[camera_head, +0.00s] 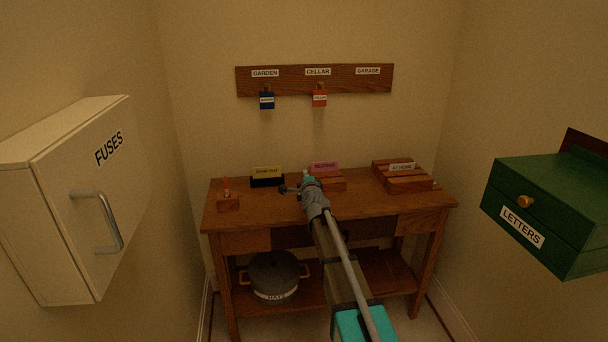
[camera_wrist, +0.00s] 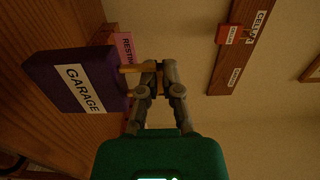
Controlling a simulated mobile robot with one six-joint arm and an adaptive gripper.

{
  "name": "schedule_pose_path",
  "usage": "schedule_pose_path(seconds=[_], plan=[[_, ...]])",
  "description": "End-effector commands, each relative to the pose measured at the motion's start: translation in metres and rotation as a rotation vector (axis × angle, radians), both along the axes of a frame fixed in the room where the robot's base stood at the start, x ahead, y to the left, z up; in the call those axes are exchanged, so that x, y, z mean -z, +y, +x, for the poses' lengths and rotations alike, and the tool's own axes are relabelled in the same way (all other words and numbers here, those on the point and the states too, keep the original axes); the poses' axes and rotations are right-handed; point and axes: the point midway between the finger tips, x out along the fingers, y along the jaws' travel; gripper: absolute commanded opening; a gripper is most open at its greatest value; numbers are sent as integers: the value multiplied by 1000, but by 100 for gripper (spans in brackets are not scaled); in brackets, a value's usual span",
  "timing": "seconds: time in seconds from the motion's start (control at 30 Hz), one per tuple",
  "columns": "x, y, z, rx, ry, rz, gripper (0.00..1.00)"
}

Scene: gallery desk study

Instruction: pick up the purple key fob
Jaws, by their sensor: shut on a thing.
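The purple key fob (camera_wrist: 75,80) is a dark block with a white GARAGE label, on the left of the wrist view. Its tan loop (camera_wrist: 131,69) reaches right to my gripper (camera_wrist: 153,68), which is shut on it. The fob's body sticks out beyond the fingertips in front of the wooden desktop; I cannot tell whether it touches the wood. In the head view, my gripper (camera_head: 290,190) is low over the middle of the desk (camera_head: 248,207), and I cannot make out the fob there.
A wall rack (camera_head: 345,79) holds a blue fob (camera_head: 267,99) and a red fob (camera_head: 320,97); the GARAGE place is empty. The desk has a card holder (camera_head: 267,179), wooden blocks (camera_head: 402,175) and a small stand (camera_head: 228,202). A fuse box (camera_head: 75,200) and green letter box (camera_head: 550,215) flank it.

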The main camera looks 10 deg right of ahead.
Motion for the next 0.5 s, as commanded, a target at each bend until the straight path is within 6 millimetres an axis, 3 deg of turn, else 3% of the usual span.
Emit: schedule_pose_path(seconds=[0.03, 0.23, 0.3, 0.5], plan=[[-13, 0, -8, 0, 0, 0, 0], [-35, 0, -27, 0, 0, 0, 0], [-41, 0, -47, 0, 0, 0, 0], [-56, 0, -83, 0, 0, 1, 0]])
